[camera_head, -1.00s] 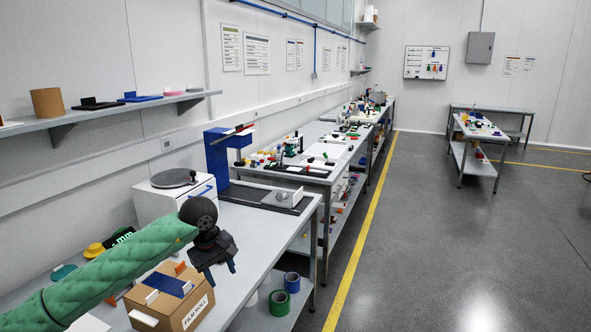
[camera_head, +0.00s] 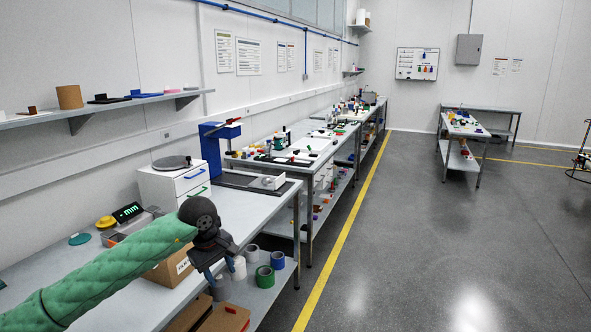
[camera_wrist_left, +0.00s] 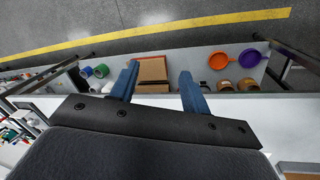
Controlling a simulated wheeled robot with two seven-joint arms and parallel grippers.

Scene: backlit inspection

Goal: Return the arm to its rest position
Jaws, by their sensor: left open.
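My left arm in its green padded sleeve (camera_head: 105,280) reaches in from the lower left of the head view. My left gripper (camera_head: 218,277) hangs at the bench's front edge with its blue fingers pointing down. In the left wrist view the two blue fingers (camera_wrist_left: 160,85) stand wide apart with nothing between them. Beyond them a cardboard box (camera_wrist_left: 153,70) lies on the shelf below. A cardboard box (camera_head: 172,268) on the bench is partly hidden behind my arm. My right gripper is not in view.
The near bench (camera_head: 250,204) carries a white drawer unit (camera_head: 172,188), a blue stand (camera_head: 211,148) and a green-lit display (camera_head: 127,212). Tape rolls (camera_head: 265,276) and boxes sit on its lower shelf.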

